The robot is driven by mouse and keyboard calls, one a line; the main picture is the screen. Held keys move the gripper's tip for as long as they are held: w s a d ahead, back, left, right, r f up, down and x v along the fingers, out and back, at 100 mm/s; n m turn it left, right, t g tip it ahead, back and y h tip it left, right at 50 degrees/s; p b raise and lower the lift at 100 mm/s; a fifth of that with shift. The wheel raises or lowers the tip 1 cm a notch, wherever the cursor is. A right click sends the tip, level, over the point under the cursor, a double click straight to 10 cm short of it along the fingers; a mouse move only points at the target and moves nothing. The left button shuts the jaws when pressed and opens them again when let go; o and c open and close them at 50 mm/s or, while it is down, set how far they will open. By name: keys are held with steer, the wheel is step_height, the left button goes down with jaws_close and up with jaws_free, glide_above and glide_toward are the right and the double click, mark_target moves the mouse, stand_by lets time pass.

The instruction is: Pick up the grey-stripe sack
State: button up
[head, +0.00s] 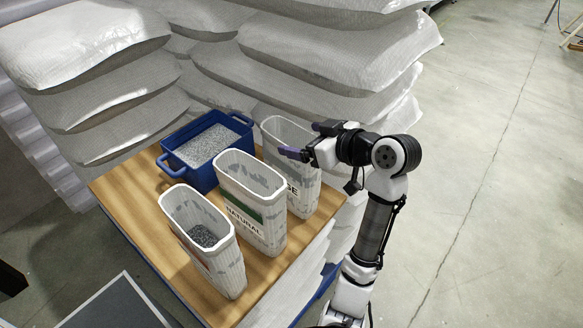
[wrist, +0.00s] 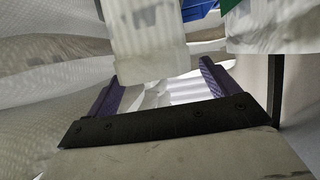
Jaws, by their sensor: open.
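Three open-topped white sacks with grey patches stand upright on a wooden board. The near one (head: 225,262) has a red mark and grey granules inside. The middle one (head: 262,222) has a green band and the word NATURAL. The far right one (head: 303,192) shows part of a dark word; its stripe colour is hidden, so I cannot tell whether it is the grey-stripe sack. My gripper (head: 308,141) is open and empty, beside the far right sack's upper rim. In the wrist view, a pale ribbed sack (wrist: 145,45) lies beyond the purple fingers (wrist: 162,88).
A blue crate (head: 178,160) of grey granules stands behind the sacks on the wooden board (head: 130,190). Large stacked white bags (head: 330,55) rise close behind and to the left. The concrete floor (head: 490,200) on the right is clear.

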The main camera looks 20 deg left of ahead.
steer(key=shift+x, duration=1.15)
steer(key=shift+r, duration=0.1)
steer(key=c, duration=1.9)
